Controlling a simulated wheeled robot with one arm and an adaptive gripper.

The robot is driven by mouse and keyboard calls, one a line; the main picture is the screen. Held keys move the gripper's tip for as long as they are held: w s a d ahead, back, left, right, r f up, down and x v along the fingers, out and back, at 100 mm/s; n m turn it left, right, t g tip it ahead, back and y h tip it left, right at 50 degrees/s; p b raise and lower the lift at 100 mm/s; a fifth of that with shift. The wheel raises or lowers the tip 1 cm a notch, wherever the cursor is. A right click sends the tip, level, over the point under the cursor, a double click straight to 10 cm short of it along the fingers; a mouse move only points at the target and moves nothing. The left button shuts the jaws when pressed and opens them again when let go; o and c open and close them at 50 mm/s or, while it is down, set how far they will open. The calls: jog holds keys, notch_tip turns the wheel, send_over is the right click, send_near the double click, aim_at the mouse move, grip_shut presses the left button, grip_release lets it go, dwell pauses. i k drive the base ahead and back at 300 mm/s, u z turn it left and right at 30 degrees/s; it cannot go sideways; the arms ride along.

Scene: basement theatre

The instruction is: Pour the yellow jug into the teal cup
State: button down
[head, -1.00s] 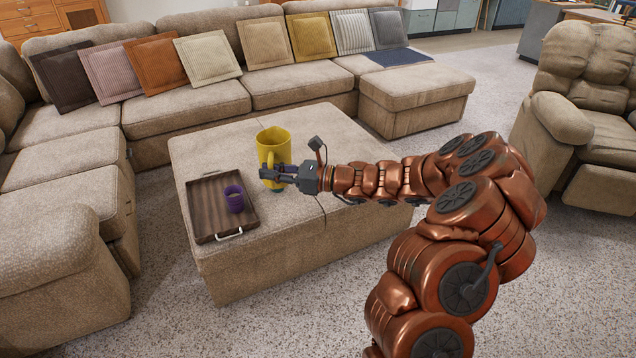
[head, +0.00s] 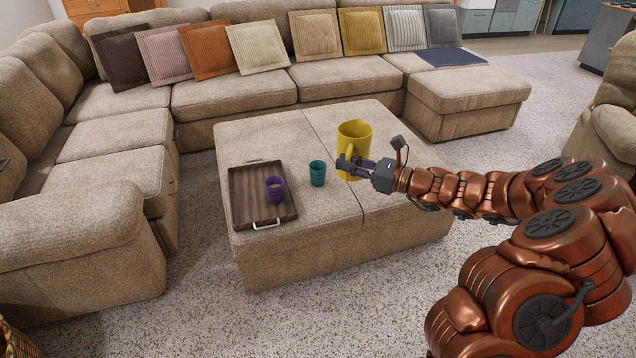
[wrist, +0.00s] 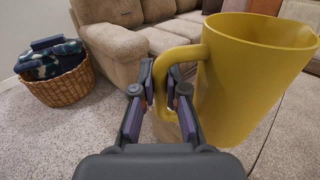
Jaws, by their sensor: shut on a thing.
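My gripper (head: 352,165) is shut on the jug's handle; the wrist view shows the fingers (wrist: 161,92) closed around the handle, beside the large yellow body (wrist: 245,85). The jug seems held above the ottoman, but its base is partly hidden by my gripper. The teal cup (head: 317,174) stands upright on the ottoman, left of the jug and apart from it.
The ottoman (head: 330,235) bears a dark wooden tray (head: 243,200) at its left, with a purple cup (head: 275,188) in it. A sectional sofa (head: 240,98) wraps the back and left. The wrist view shows a wicker basket (wrist: 58,90) on the carpet.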

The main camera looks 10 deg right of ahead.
aim_at(317, 168)
jog(key=z, duration=0.9)
jog(key=i, duration=0.85)
jog(key=u, duration=3.1)
